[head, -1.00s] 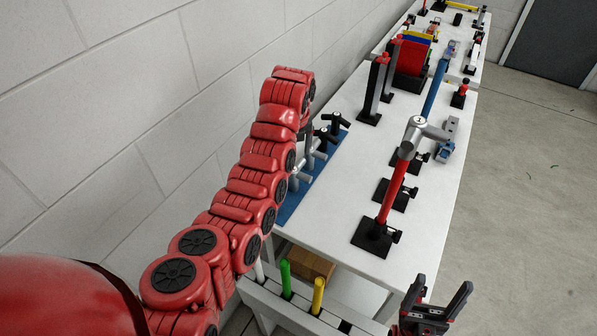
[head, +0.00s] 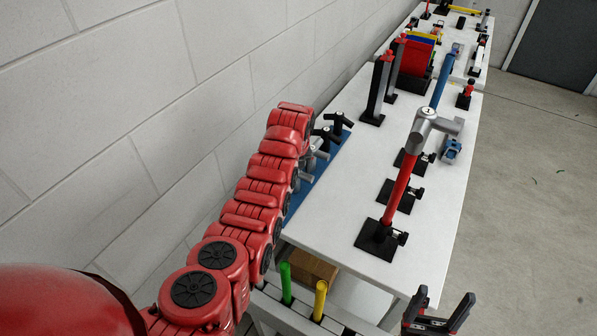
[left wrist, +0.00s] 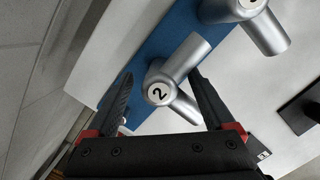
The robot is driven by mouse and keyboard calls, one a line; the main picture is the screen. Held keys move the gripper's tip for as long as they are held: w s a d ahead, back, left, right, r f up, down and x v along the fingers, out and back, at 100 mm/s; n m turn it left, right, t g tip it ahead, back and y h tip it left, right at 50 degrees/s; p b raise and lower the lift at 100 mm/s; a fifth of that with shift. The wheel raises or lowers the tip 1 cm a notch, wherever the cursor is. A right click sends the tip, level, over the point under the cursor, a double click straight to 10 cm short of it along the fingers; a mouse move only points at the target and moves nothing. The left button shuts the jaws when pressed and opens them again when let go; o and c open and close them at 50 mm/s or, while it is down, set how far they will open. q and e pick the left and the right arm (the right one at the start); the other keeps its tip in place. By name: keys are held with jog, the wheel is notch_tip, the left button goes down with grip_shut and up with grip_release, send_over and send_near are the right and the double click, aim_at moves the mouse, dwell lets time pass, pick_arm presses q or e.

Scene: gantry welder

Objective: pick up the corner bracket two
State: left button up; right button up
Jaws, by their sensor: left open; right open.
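Corner bracket two (left wrist: 165,88), a silver tube joint marked "2", is over the blue mat in the left wrist view. My left gripper (left wrist: 162,76) is open, with one finger on each side of this bracket; I cannot tell whether they touch it. In the head view my red left arm hides the left gripper; a silver fitting (head: 308,165) shows just past the arm on the mat, and I cannot tell whether it is bracket two. My right gripper (head: 446,294) is open and empty at the lower right, in front of the table.
A red tube (head: 397,192) leans up from a black base and carries another silver bracket (head: 430,118), right of the mat (head: 325,165). Black fittings (head: 338,122) lie beyond my arm. Black uprights (head: 377,90) stand farther back. A rack holds green (head: 285,283) and yellow (head: 320,300) tubes.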

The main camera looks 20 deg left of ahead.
pick_arm(q)
jog(key=shift+w+f, duration=0.15)
jog(key=shift+f, duration=0.7)
jog(key=shift+w+f, duration=0.1)
jog(key=shift+f, duration=0.7)
grip_shut()
